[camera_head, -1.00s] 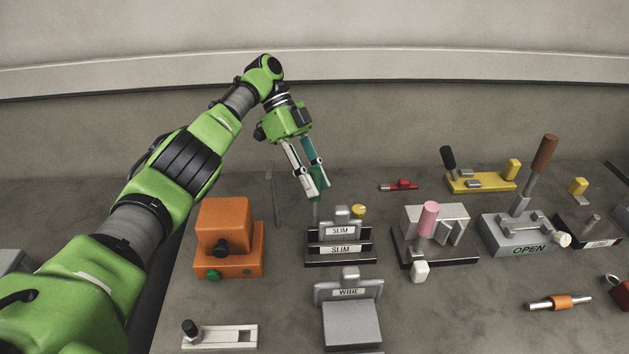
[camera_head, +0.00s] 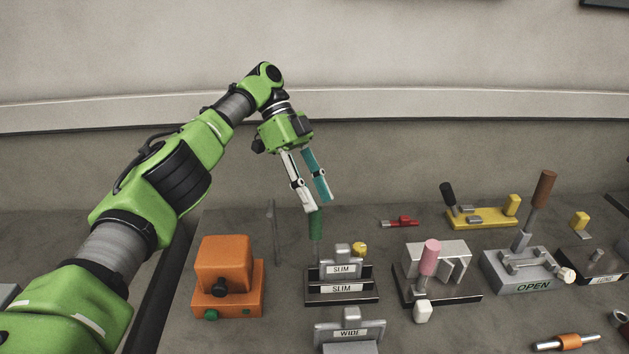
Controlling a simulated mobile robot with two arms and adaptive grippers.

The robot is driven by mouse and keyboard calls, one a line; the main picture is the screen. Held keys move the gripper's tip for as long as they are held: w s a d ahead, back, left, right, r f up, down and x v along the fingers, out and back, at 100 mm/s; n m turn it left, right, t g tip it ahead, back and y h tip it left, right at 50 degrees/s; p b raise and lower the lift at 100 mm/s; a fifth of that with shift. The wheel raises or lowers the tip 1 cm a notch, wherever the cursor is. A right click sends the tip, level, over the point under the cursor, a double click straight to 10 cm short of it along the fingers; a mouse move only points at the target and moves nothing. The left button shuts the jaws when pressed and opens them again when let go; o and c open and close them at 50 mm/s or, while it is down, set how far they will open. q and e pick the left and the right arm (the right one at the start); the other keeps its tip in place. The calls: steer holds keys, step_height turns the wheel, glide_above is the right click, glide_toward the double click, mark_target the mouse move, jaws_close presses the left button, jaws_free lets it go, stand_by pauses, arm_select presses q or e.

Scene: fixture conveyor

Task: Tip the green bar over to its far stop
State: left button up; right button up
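The green bar (camera_head: 316,224) is a green grip on a thin grey shaft behind the SLIM-labelled block. It stands roughly upright in the head view, and the block hides its base. My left gripper (camera_head: 317,204), with one white and one teal finger, points down just above the bar's top. Its fingers are apart with nothing held between them. Whether a fingertip touches the bar's top I cannot tell. My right gripper is out of view.
The SLIM block (camera_head: 342,289) stands in front of the bar, with a yellow knob (camera_head: 359,249) close by. A thin grey post (camera_head: 276,232) and an orange box (camera_head: 226,262) are to the left. A pink-handled fixture (camera_head: 429,258) is to the right.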

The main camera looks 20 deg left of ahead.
arm_select(q)
steer(key=shift+r, duration=1.6)
